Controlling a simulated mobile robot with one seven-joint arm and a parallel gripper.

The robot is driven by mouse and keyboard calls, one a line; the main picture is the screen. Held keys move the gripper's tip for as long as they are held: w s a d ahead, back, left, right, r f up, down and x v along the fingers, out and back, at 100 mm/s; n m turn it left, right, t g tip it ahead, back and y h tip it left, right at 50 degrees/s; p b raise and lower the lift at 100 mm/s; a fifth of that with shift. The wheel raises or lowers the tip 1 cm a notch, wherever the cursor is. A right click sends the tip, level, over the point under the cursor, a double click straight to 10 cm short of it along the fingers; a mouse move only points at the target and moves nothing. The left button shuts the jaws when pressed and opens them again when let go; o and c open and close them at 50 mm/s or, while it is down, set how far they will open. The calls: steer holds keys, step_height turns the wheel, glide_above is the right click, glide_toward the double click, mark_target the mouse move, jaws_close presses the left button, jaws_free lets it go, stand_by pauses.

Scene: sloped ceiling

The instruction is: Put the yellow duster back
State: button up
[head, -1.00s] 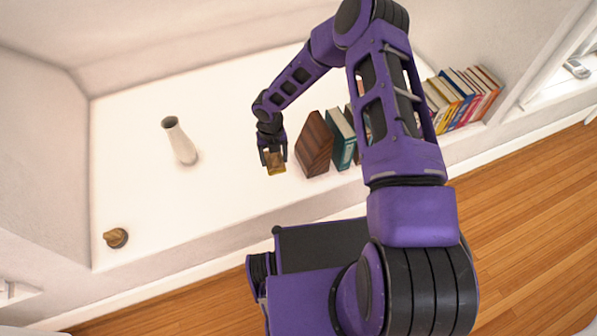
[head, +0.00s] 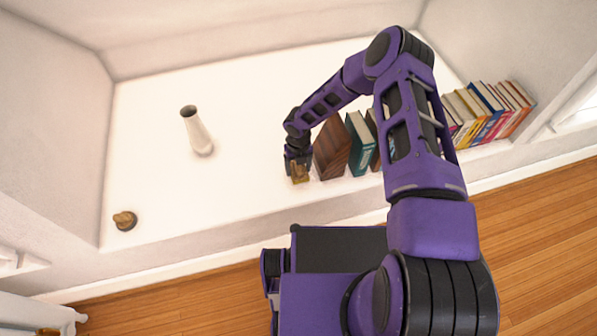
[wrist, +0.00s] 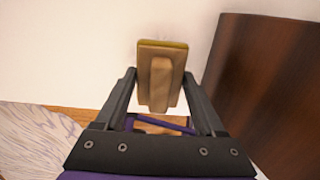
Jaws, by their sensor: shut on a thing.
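My gripper (head: 299,173) is over the front part of the white ledge (head: 245,185), just left of the wooden bookend. It is shut on the yellow duster (head: 300,174), a small tan block with a yellowish edge. In the wrist view the duster (wrist: 162,75) sits between the two fingers, its raised tan handle facing the camera and a thin yellow-green strip along its top edge. I cannot tell whether the duster touches the ledge.
A dark wooden bookend (head: 332,148) stands close to the right of my gripper, also in the wrist view (wrist: 268,85). Several books (head: 485,112) extend right. A white vase (head: 197,132) and a small brown object (head: 124,220) stand left. The ledge between is clear.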

steer(key=shift+f, duration=1)
steer(key=shift+f, duration=0.1)
steer(key=shift+f+b, duration=0.15)
steer(key=shift+b, duration=0.15)
steer(key=o, duration=1.6)
step_height(320, 180, up, 12)
steer(key=shift+r+p, duration=0.25)
steer(key=shift+p, duration=0.95)
